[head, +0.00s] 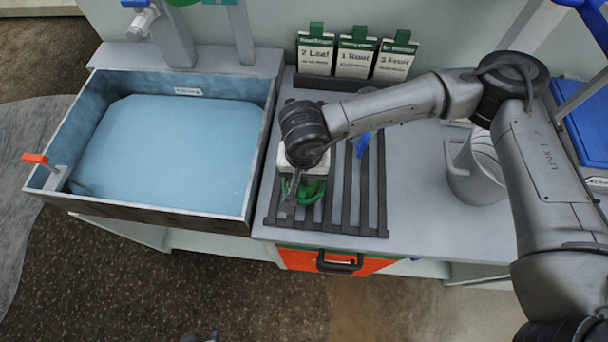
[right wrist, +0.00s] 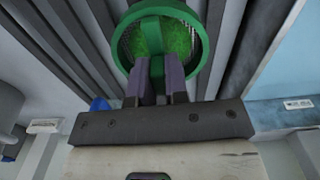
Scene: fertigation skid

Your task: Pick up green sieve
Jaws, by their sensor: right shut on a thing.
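The green sieve (head: 311,192) is over the dark slatted rack (head: 350,200) beside the basin, mostly hidden under my right gripper in the head view. In the right wrist view the sieve (right wrist: 160,38) shows as a green ring with a mesh bowl and a green bar across it. My right gripper (head: 294,186) points down at the sieve. In the right wrist view its two fingers (right wrist: 160,80) are shut on the sieve's green bar. I cannot tell whether the sieve touches the rack. My left gripper is not in view.
A basin of blue water (head: 170,150) with a red-handled valve (head: 36,159) lies left of the rack. A grey metal jug (head: 474,172) stands to the right. A blue item (head: 363,144) lies at the rack's back. Several labelled cards (head: 353,57) stand behind.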

